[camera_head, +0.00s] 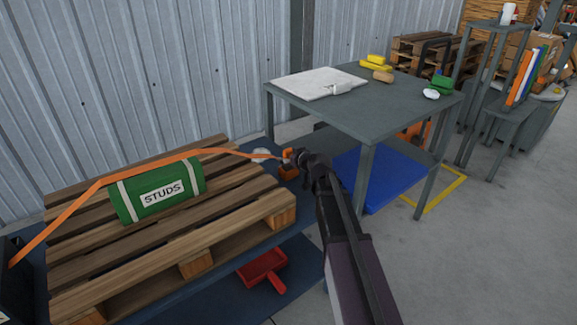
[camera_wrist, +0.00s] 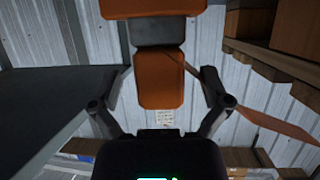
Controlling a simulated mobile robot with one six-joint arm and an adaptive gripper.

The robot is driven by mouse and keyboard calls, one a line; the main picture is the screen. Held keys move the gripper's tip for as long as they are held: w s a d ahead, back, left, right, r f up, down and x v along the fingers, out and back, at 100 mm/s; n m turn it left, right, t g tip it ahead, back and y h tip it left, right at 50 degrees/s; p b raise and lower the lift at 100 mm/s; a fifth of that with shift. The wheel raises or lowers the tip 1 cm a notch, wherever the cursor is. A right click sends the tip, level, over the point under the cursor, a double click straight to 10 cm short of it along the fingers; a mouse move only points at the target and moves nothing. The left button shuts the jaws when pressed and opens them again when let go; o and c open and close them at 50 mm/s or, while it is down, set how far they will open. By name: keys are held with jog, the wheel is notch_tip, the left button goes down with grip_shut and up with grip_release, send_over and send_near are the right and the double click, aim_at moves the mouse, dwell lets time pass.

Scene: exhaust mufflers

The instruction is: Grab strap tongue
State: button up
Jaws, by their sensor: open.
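An orange strap (camera_head: 205,152) runs from the lower left over a green roll marked STUDS (camera_head: 158,190) to my gripper (camera_head: 296,160). At its right end, an orange block (camera_head: 288,172) sits close to my fingertips. In the wrist view, an orange piece (camera_wrist: 160,82) with a grey metal part (camera_wrist: 157,33) above it shows between my fingers. Gaps show on both sides, so my gripper is open around it and not closed on it. Another orange part (camera_wrist: 150,8) is at the top edge. I cannot tell for certain which part is the tongue.
The roll lies on a wooden pallet (camera_head: 262,188). A grey table (camera_head: 372,108) stands just right of and behind my gripper, with a blue panel (camera_head: 385,178) below. A red dustpan (camera_head: 263,267) lies in front of the pallet. Open floor is at the right.

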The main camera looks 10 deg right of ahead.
jog(key=shift+w+a+f, duration=0.1)
jog(key=shift+w, duration=0.15)
dwell(0.3)
jog(key=c, duration=1.3)
